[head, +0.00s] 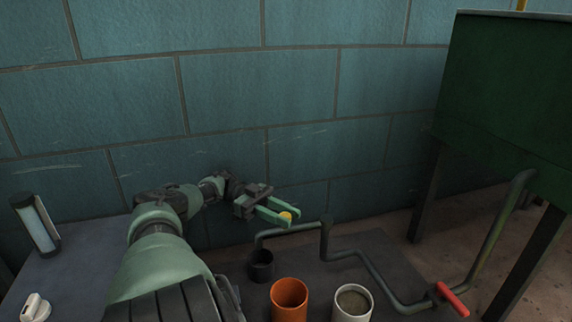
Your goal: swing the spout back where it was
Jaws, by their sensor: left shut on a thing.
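The spout (300,230) is a dark green pipe arm. It runs left from an upright pipe and turns down at its tip, which is over or just behind a small dark cup (261,268). My left gripper (284,215) comes in from the left with green fingers. It is shut on a yellow knob (286,216), which appears to sit on the spout arm; the fingers hide where the two join. My right gripper is not in view.
An orange cup (289,292) and a white cup (352,303) with greyish contents stand in front. A red valve handle (453,299) is on the pipe at right, below a green tank (505,90). A lamp-like cylinder (36,224) and white object (36,308) are at left.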

